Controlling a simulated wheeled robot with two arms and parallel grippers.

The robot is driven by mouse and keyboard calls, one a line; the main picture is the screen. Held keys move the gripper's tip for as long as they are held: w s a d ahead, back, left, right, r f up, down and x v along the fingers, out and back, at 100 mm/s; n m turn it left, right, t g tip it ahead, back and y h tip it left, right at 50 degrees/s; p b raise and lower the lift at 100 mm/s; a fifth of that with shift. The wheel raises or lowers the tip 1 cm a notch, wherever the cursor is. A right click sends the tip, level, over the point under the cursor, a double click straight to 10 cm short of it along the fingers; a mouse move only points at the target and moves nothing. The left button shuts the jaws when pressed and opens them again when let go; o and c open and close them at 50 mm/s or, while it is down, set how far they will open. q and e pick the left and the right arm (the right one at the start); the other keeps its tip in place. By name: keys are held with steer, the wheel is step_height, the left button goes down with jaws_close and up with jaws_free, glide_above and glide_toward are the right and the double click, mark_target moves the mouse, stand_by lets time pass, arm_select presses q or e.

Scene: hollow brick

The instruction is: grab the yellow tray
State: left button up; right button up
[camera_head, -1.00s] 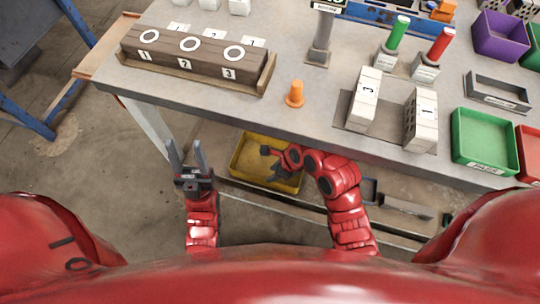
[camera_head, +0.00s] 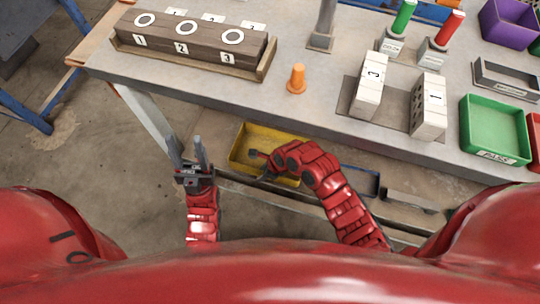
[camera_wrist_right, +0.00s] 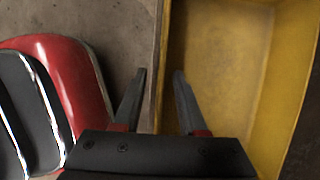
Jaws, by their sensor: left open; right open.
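The yellow tray (camera_head: 243,150) sits below the workbench top on a low shelf, in the middle of the head view. My right gripper (camera_head: 258,157) is over the tray, and my right forearm hides part of it. In the right wrist view the open fingers of my right gripper (camera_wrist_right: 158,88) lie on either side of the tray's near wall line; the tray (camera_wrist_right: 225,60) fills the right half. I cannot tell whether they touch the wall. My left gripper (camera_head: 190,155) is open, empty and pointing up, left of the tray and apart from it.
The workbench (camera_head: 230,98) overhangs the tray. A dark bin (camera_head: 360,180) is on the shelf to the right. Bare floor lies left.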

jaws_close()
stand_by(1.4)
